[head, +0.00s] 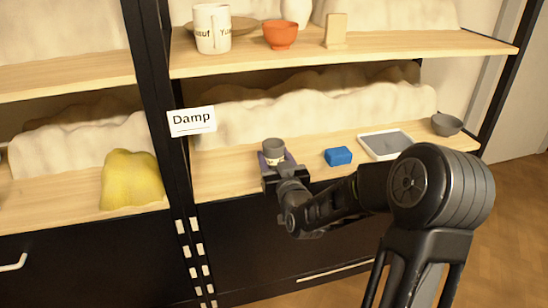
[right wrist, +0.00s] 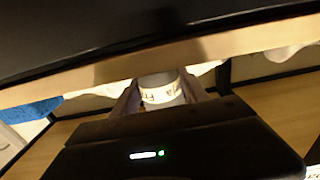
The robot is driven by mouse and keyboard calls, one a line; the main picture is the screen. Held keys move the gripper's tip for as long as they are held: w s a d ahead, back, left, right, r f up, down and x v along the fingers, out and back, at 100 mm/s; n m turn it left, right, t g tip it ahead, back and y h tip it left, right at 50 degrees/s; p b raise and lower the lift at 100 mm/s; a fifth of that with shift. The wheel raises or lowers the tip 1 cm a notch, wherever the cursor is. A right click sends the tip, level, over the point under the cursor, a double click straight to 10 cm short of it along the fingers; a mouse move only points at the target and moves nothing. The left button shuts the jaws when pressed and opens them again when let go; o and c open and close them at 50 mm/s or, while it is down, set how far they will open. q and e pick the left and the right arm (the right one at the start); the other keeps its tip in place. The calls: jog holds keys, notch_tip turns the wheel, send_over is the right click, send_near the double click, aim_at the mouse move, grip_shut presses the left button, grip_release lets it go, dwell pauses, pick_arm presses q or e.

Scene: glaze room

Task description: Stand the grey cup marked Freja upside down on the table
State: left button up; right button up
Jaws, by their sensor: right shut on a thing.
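A small grey cup (head: 274,146) with a pale band of dark lettering is on or just above the lower shelf of the rack, near the Damp sign. My right gripper (head: 274,160) reaches in from the front and is shut around it. In the right wrist view the cup (right wrist: 160,90) sits between the two fingers; its lettering is only partly readable. I cannot tell whether its base touches the shelf. My left gripper is not in view. No table shows clearly.
On the lower shelf (head: 225,165), right of the cup, are a blue block (head: 338,156), a grey tray (head: 363,146) and a grey bowl (head: 447,124). A yellow lump (head: 131,180) lies left of the black post (head: 160,110). The upper shelf (head: 370,47) overhangs, holding a lettered white cup (head: 212,35) and an orange bowl (head: 281,36).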

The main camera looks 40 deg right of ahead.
jog(key=shift+r+p, duration=0.7)
jog(key=shift+r, duration=0.6)
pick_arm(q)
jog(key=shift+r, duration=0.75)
